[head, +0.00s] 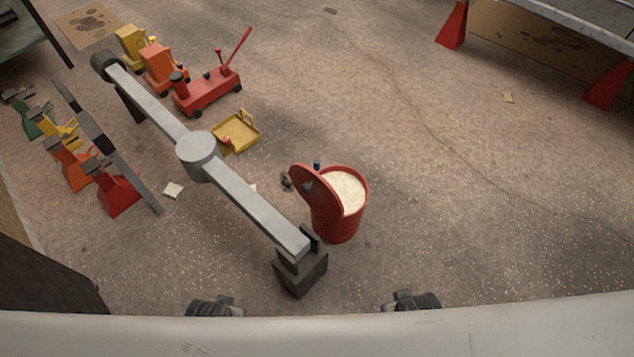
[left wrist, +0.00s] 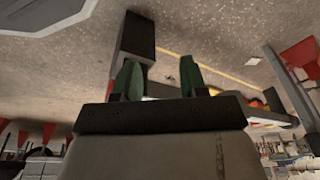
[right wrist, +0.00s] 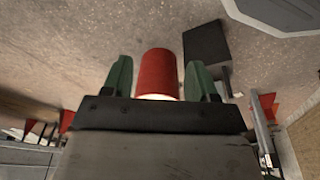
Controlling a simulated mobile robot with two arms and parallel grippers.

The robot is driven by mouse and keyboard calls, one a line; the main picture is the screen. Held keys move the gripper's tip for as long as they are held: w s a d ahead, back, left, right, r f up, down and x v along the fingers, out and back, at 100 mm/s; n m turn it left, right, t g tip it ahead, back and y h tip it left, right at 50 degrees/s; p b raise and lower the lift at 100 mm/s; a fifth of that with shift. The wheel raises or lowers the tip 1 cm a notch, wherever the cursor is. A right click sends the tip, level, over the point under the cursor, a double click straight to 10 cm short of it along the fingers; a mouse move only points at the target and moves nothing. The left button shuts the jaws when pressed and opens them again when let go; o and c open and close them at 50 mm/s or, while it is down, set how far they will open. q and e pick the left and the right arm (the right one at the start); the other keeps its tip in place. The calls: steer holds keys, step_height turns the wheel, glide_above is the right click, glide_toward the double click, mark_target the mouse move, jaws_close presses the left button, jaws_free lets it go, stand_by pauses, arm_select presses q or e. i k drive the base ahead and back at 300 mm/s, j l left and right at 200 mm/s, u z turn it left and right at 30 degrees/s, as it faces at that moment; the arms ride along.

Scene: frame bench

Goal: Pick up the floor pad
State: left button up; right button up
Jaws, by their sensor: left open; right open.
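A flat tan sheet with dark stains (head: 85,28), which looks like a floor pad, lies on the floor at the far left in the head view. A similar stained sheet (head: 510,27) lies under the bench at the upper right, partly hidden; I cannot tell which is the floor pad. My left gripper (left wrist: 159,78) is open and empty in the left wrist view. My right gripper (right wrist: 158,76) is open and empty in the right wrist view, with a red can beyond its fingers. Both grippers are far from the sheets.
A red can (head: 337,220) with its lid tipped up holds pale granules. A long grey beam (head: 250,205) crosses the left-centre, with a dark block (head: 301,273) at its near end. Red, yellow and orange jacks and a yellow tray (head: 238,133) stand left. The right-centre floor is mostly clear.

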mark_target(316, 161)
steer(key=i+l+u, duration=0.15)
steer(key=l, duration=0.25)
steer(key=i+l+u, duration=0.15)
steer(key=l, duration=0.25)
steer(key=i+l+u, duration=0.2)
steer(key=l, duration=0.2)
steer(key=k, duration=0.1)
